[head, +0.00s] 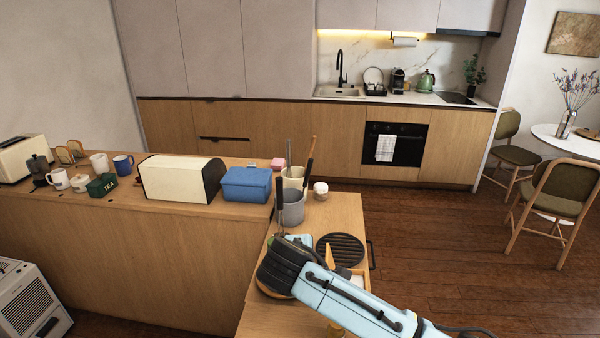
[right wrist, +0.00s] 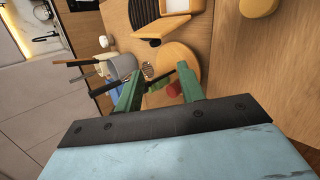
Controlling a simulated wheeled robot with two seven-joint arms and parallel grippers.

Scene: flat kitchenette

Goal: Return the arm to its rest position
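My right arm (head: 350,300) comes in from the lower right of the head view, light blue with a dark wrist, and reaches over the lower wooden counter (head: 340,210). In the head view its wrist hides the fingers. In the right wrist view my right gripper (right wrist: 158,82) shows two green fingers set well apart, with nothing clearly held. Beyond and between them are a round wooden board (right wrist: 182,58) and small red (right wrist: 174,89) and green items, partly hidden by the fingers. My left gripper is in neither view.
Near the wrist stand a grey utensil holder (head: 292,212), a black round grill plate (head: 341,249) and a small white jar (head: 321,190). A blue box (head: 246,185) and a cream bread bin (head: 181,178) stand on the higher counter. Open floor (head: 440,250) lies to the right.

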